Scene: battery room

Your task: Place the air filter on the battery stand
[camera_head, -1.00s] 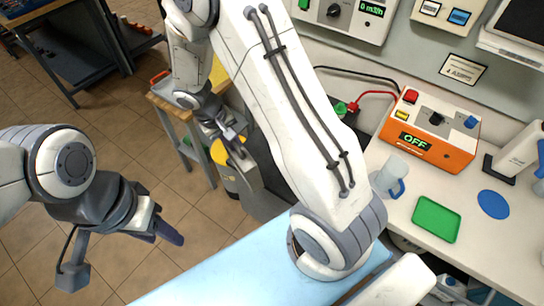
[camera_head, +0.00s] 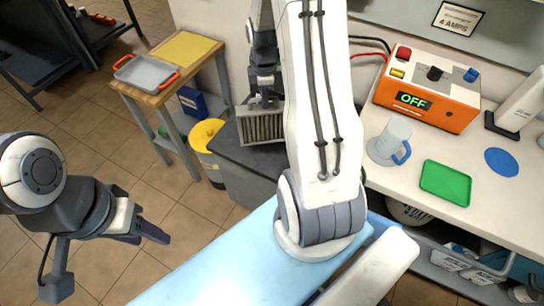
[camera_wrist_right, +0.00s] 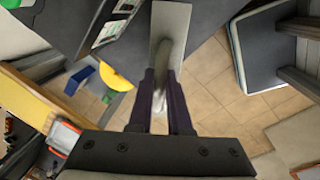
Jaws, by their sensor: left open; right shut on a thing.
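The air filter (camera_head: 260,124) is a grey box with a pleated face. My right gripper (camera_head: 266,92) is shut on it and holds it upright at the dark grey stand, which I take for the battery stand (camera_head: 238,152). I cannot tell whether the filter touches the stand's top. In the right wrist view the fingers (camera_wrist_right: 160,100) grip the filter's handle below its light grey edge (camera_wrist_right: 180,18), with the dark stand top (camera_wrist_right: 212,18) beyond. My right arm hides part of the stand in the head view. My left gripper (camera_head: 155,235) is open and empty over the floor.
A wooden side table (camera_head: 160,90) carries a grey tray (camera_head: 148,72) with orange handles. A yellow-lidded bin (camera_head: 205,135) stands beside the stand.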

